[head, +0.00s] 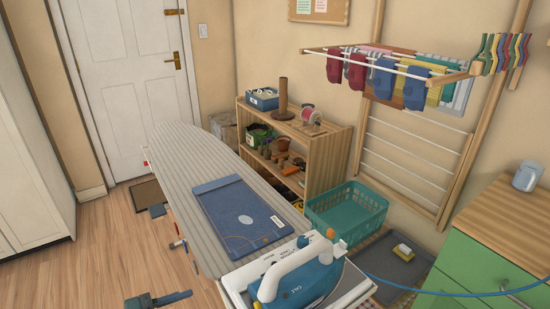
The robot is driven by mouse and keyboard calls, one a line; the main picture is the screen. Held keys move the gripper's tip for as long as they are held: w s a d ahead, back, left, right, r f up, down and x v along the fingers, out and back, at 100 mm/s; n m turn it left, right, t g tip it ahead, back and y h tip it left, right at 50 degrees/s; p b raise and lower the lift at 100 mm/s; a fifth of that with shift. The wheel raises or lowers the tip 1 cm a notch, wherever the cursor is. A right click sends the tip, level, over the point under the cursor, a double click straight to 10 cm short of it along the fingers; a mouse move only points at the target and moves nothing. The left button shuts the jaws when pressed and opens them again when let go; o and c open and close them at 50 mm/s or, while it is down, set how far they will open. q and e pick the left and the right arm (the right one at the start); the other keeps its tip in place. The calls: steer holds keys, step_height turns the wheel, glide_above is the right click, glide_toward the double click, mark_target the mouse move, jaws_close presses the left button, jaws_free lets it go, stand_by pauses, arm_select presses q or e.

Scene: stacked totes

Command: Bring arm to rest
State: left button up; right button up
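Neither of my grippers can be made out in the head view, and no arm is clearly seen. A long ironing board (187,165) with a grey striped cover runs from the middle back toward the front. A flat dark blue item (240,214) with a pale label lies on it. A blue and white iron (302,280) sits at the near end, on a light rest (240,283). A small dark blue-grey object (160,299) shows low at the left, cut by the bottom edge; I cannot tell what it is.
A wooden shelf (325,144) with pots stands behind the board. A teal basket (346,211) and a grey tray (402,261) are right of it. A green cabinet (465,275) with a mug (527,176) is at right. A wall drying rack (385,58) holds clothes. Open floor (75,270) lies left.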

arm_select(q)
steer(key=s+a+f+n+y, duration=0.3)
steer(key=s+a+f+y, duration=0.6)
steer(key=s+a, duration=0.1)
steer(key=d+r+n+t+p, duration=0.1)
steer(key=d+n, duration=0.8)
steer(key=d, duration=0.5)
steer(key=shift+r+t, duration=0.25)
steer(key=shift+t, duration=0.05)
steer(key=shift+d, duration=0.1)
